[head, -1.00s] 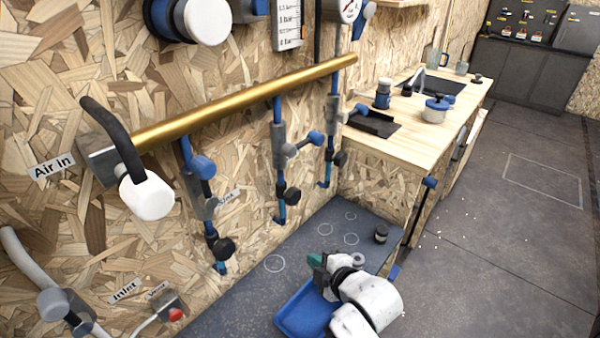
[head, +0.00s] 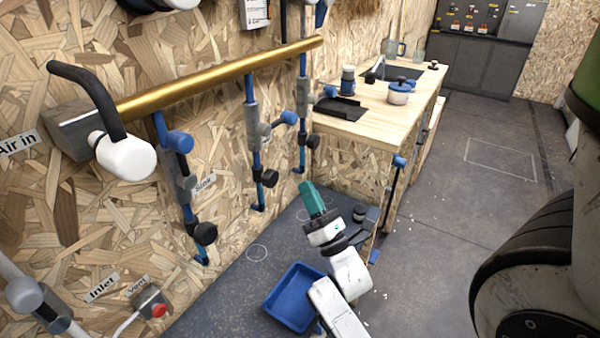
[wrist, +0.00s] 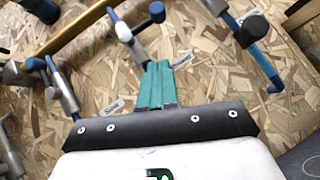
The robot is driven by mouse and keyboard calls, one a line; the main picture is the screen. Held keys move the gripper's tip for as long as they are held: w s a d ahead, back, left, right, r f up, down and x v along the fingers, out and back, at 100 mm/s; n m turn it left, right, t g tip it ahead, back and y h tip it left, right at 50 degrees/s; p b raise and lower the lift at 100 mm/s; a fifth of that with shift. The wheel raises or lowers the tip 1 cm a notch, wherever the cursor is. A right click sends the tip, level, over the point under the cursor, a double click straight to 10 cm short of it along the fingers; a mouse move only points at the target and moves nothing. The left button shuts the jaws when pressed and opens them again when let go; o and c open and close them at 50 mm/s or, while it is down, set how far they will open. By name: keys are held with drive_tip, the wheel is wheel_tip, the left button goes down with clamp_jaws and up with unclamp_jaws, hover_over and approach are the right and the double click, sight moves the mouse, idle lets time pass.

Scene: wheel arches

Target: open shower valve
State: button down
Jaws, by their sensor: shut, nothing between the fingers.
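Several blue branch pipes with valves hang from the brass pipe (head: 220,75) on the chipboard wall. One branch has a blue-ended handle (head: 180,141) and a black knob (head: 205,233), beside a label reading Sink (head: 204,183). The middle branch has a blue-ended handle (head: 289,117) and a black knob (head: 269,178). I cannot read a shower label. My gripper (head: 308,188) has teal fingers, shut and empty, pointing up in front of the wall. In the wrist view the fingertips (wrist: 158,66) appear just below a blue-and-grey valve (wrist: 124,32), apparently apart from it.
A blue tray (head: 292,297) lies on the dark floor mat beside my arm. A wooden counter (head: 375,122) with a sink and pots stands behind. A large black tyre (head: 530,235) is close at the right. Floor between counter and tyre is clear.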

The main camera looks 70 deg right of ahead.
drive_tip(key=p, duration=0.2)
approach(280, 123)
drive_tip(key=w+d+f, duration=0.1)
drive_tip(key=w+d, duration=0.2)
drive_tip(key=r, duration=0.1)
drive_tip(key=d+r+p, duration=0.1)
drive_tip(key=d+r, duration=0.1)
drive_tip(key=shift+s+r, duration=0.2)
drive_tip(key=shift+f, duration=0.1)
